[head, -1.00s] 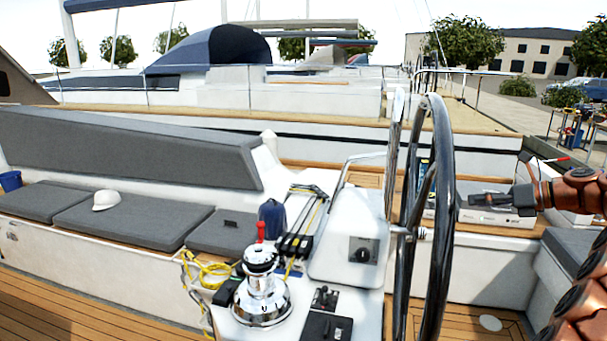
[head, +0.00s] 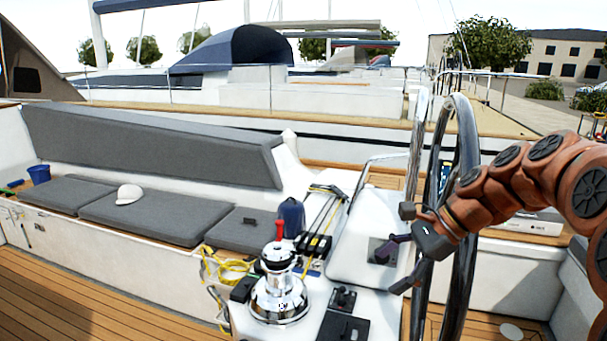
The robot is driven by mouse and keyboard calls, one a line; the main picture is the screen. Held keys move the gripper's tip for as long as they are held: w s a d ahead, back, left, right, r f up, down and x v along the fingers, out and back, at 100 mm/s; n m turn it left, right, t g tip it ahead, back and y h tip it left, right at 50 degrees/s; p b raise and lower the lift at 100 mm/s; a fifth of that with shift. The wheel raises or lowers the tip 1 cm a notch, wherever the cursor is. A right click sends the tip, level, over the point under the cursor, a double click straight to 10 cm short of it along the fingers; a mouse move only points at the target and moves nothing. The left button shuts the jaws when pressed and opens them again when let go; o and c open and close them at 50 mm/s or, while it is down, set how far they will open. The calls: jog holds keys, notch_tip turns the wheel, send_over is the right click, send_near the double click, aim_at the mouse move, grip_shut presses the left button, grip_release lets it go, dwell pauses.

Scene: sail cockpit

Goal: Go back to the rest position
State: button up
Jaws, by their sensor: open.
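My gripper (head: 404,248) is open, its two dark fingers spread one above the other. It is in front of the steering wheel (head: 465,150) and beside the white console (head: 350,262). The console's square switch panel (head: 376,250) is just left of the fingers and partly hidden. A small dark purplish piece shows between the fingers and the panel; I cannot tell whether it belongs to the panel or is touched. My copper-coloured arm comes in from the right and covers part of the wheel.
A chrome winch (head: 279,290) with a red handle stands left of the console, beside a yellow rope (head: 228,265) and a dark blue bag (head: 291,217). Grey bench cushions (head: 160,215) carry a white cap (head: 128,194). The teak floor (head: 100,295) at the lower left is clear.

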jog(key=s+a+f+n+g+h, duration=0.15)
jog(key=s+f+n, duration=0.25)
jog(key=s, duration=0.4)
jog(key=s+a+f+n+g+h, duration=0.1)
jog(key=s+a+f+n+h, duration=0.2)
jog(key=s, duration=0.6)
jog(key=s+d+f+n+h, duration=0.1)
jog(key=s+d+f+n, duration=0.2)
jog(key=s, duration=0.4)
jog(key=s+d+f+n+h, duration=0.2)
jog(key=s+d+f+n, duration=0.1)
jog(key=s, duration=0.4)
jog(key=f+n+g+b, duration=0.1)
jog(key=n, duration=0.1)
jog(key=shift+f+n, duration=0.35)
jog(key=shift+n, duration=0.05)
